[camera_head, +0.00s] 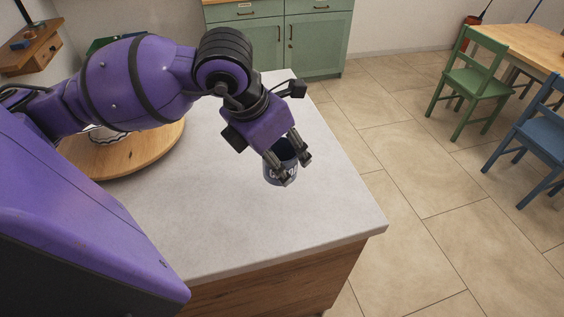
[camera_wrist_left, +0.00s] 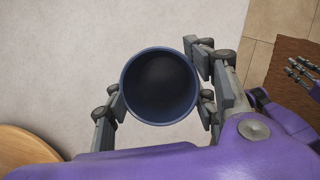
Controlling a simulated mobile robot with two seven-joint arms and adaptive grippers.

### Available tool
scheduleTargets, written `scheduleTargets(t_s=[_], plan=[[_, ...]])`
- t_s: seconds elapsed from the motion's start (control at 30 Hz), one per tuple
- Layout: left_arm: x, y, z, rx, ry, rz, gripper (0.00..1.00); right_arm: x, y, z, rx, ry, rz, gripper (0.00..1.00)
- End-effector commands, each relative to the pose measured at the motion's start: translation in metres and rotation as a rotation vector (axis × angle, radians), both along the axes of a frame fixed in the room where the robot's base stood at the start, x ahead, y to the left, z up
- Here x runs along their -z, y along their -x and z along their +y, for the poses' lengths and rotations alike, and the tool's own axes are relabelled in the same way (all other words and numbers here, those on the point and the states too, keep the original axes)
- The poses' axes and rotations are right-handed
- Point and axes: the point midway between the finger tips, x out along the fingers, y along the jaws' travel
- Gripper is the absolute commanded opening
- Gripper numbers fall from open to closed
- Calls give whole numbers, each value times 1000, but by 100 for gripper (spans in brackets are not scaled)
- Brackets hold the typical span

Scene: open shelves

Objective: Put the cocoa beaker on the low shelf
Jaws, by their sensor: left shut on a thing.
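A dark blue-grey beaker (camera_head: 281,172) with a pale marking on its side is between the fingers of my left gripper (camera_head: 287,166), over the grey-white counter in the head view. My left gripper is shut on it. In the left wrist view I look into the beaker (camera_wrist_left: 160,86) from above; its inside is dark and appears empty, with a gripper finger on each side. I cannot tell whether its base touches the counter. The low shelf cannot be made out in these views.
The counter (camera_head: 245,226) is clear in front and to the right of the beaker. A round wooden board (camera_head: 150,158) lies at the left, partly behind my arm. Green cabinets (camera_head: 318,45), a green chair (camera_head: 476,82) and a blue chair (camera_head: 535,135) stand beyond.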

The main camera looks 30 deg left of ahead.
Motion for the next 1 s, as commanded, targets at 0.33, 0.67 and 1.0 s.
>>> scheduleTargets(t_s=[0.33,0.67,1.0], plan=[[40,-44,38,-1,1,-17,20,-14,-10,7,0,-12,-24,29],[65,-56,48,0,2,-15,20,-11,-3,6,-8,-9,-7,29],[88,-56,48,2,0,-20,20,-12,-4,5,-12,-7,-10,29]])
